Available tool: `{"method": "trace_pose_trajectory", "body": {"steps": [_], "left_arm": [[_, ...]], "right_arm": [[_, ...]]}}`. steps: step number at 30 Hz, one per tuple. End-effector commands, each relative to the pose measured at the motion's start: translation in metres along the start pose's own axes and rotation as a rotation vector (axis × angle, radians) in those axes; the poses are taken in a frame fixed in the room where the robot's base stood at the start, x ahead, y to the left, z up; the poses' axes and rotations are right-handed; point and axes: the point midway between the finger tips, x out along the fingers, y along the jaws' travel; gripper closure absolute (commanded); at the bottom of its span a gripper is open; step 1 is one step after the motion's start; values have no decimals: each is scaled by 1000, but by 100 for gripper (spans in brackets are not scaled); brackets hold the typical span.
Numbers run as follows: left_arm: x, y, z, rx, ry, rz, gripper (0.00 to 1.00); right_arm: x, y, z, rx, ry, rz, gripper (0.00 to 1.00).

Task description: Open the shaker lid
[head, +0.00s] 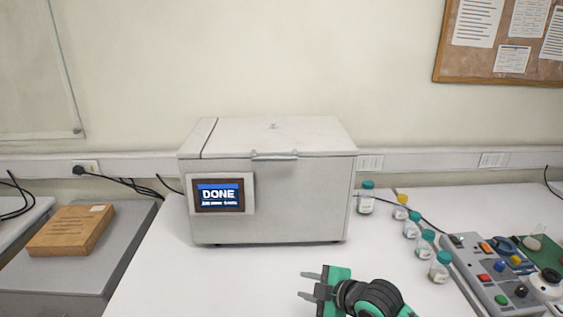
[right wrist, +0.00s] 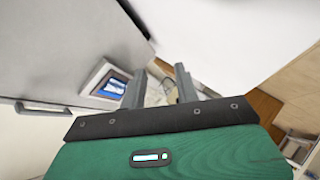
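The shaker (head: 270,200) is a white box on the white table, in the middle of the head view. Its lid (head: 290,135) lies flat and closed on top, with a handle (head: 275,156) at the front edge. A screen (head: 218,196) on its front reads DONE. My right gripper (head: 308,284) is in front of the shaker, low in the head view, apart from it. Its fingers are spread with nothing between them. In the right wrist view the gripper (right wrist: 162,92) shows two separated fingers, with the screen (right wrist: 112,85) beyond. My left gripper is not in view.
Several capped bottles (head: 412,228) stand right of the shaker. A control panel (head: 490,275) with buttons lies at the far right. A wooden box (head: 70,230) is on the left. The table (head: 160,275) is clear in front of the shaker.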

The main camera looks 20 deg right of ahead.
Motion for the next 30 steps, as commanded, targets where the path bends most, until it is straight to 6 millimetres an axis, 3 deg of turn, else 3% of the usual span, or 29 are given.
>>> {"method": "trace_pose_trajectory", "body": {"steps": [1,6,9,12,15,20,30], "left_arm": [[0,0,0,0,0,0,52],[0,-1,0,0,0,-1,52],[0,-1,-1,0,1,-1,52],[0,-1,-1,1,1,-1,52],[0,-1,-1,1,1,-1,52],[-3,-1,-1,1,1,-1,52],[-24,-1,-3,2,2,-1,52]], "right_arm": [[1,33,-5,-91,39,48,68],[-10,134,-25,-377,154,224,68],[-24,184,-35,-505,188,326,68],[-37,219,-42,-593,204,404,68],[-46,240,-46,-642,210,453,68],[-47,251,-50,-662,212,475,68],[-10,267,-66,-656,214,474,68]]}}
